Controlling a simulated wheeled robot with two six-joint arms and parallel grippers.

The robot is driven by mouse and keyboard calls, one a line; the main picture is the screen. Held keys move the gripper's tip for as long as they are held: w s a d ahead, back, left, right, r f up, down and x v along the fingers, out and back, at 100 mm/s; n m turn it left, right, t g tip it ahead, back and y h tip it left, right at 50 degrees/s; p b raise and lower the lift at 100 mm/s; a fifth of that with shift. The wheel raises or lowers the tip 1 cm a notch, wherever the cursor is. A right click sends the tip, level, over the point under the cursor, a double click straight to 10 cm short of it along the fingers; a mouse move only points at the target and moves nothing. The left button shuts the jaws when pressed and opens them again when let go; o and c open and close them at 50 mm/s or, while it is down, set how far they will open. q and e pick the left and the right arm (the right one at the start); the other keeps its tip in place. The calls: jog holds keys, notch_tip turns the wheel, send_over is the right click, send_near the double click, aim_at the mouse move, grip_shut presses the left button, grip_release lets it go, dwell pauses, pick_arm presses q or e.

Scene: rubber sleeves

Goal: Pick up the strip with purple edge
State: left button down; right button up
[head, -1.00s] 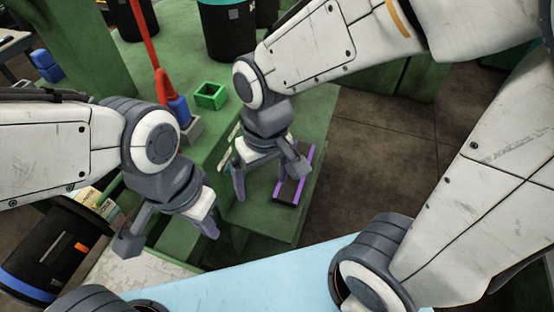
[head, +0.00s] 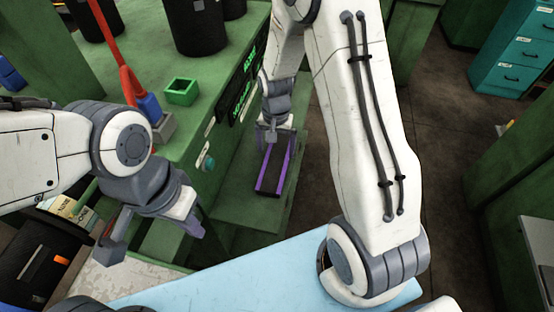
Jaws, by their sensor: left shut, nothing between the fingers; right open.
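The strip with purple edge (head: 270,182) is a dark, narrow piece with bright purple along its long sides. It lies on a low green ledge right of the green workbench. My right gripper (head: 274,146) is open over the far end of the strip and hides part of that end. I cannot tell whether its fingers touch the strip. My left gripper (head: 152,236) is shut and empty, well to the left of the strip and nearer to me.
A small green open box (head: 181,91) and a red-and-blue upright tool (head: 148,108) stand on the green workbench (head: 215,75). Black bins (head: 195,25) stand behind. A light blue surface (head: 235,278) is in front. Brown floor lies open to the right.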

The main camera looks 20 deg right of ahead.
aim_at(276, 163)
jog(key=shift+w+d+f+p, duration=0.1)
jog(key=shift+f+p, duration=0.55)
jog(key=shift+f, duration=1.7)
jog(key=c, duration=1.1)
jog(key=shift+c, duration=0.2)
jog(key=shift+r, duration=0.15)
